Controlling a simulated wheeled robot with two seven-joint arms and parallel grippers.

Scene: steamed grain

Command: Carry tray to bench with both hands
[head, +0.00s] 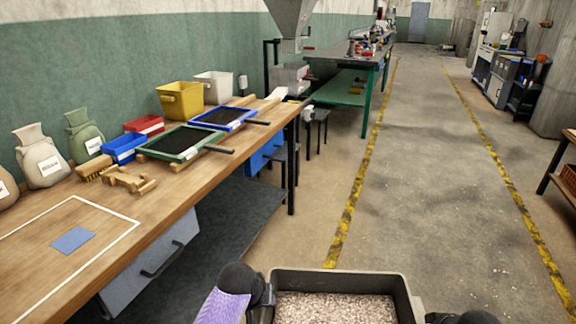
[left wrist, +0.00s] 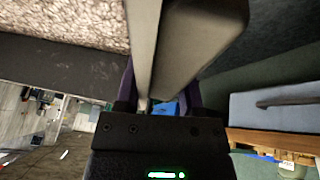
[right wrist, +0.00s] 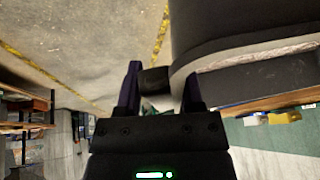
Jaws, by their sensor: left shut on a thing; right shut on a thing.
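A dark grey tray (head: 335,274) full of pale, flaky grain (head: 335,308) is at the bottom of the head view, in front of me and off the bench. My left gripper (head: 264,306) is shut on the tray's left side; its fingers (left wrist: 160,95) straddle the tray there in the left wrist view. My right gripper (right wrist: 160,88) is shut on a dark handle-like part at the tray's other side. The wooden bench (head: 190,203) runs along the left wall. A white outlined rectangle (head: 105,208) with a blue square (head: 73,240) marks its near top.
On the bench are sacks (head: 40,158), a brush (head: 95,168), a wooden tool (head: 130,182), blue (head: 124,150) and red bins, two framed screens (head: 180,143) with handles, and yellow (head: 181,100) and white buckets. The floor aisle (head: 425,170) on the right is clear.

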